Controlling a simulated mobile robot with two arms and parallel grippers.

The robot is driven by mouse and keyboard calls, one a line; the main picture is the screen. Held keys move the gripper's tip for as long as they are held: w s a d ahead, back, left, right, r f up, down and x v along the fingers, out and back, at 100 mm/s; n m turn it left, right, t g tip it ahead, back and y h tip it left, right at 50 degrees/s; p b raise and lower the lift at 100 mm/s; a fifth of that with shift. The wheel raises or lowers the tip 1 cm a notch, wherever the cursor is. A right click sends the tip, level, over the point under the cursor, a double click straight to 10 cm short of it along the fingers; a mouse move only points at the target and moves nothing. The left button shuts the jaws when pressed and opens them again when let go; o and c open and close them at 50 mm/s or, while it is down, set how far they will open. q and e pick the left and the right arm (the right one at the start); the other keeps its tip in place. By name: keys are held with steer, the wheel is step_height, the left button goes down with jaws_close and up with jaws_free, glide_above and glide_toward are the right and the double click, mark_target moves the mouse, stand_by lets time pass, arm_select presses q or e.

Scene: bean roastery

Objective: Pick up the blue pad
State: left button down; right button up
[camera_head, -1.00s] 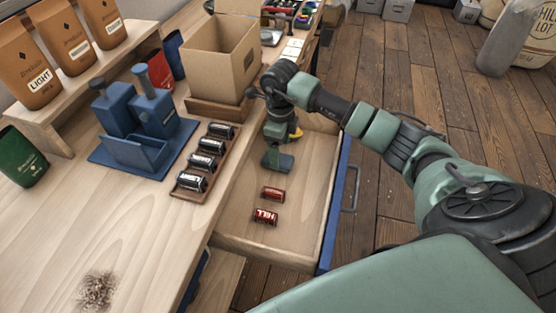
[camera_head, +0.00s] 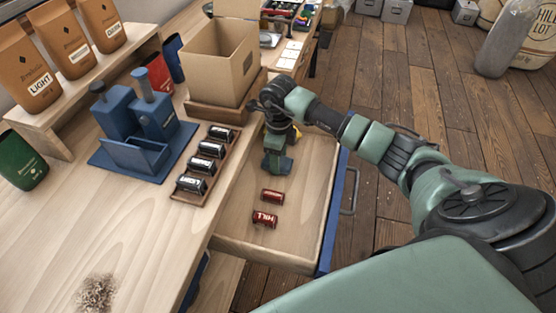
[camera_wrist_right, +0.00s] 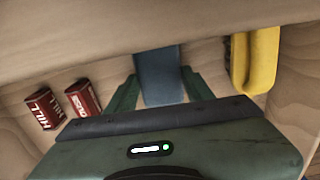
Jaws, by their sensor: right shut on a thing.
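The blue pad (camera_wrist_right: 160,72) is a flat blue-grey slab in the right wrist view. It sits between the two green fingers of my right gripper (camera_wrist_right: 160,85), which is shut on it. In the head view my right gripper (camera_head: 277,164) points down inside the open drawer (camera_head: 285,228), near its back end. The pad is hard to make out there, behind the fingers. I cannot tell whether it touches the drawer floor. My left gripper is not in view.
Two red cans (camera_head: 265,218) lie in the drawer, nearer the front. A yellow item (camera_wrist_right: 258,62) lies beside the pad. On the bench stand a rack of black cans (camera_head: 206,150), an open cardboard box (camera_head: 215,65) and a blue stand (camera_head: 135,160). Drawer walls surround the gripper.

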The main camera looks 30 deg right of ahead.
step_height(320, 180, up, 20)
stand_by(0.6)
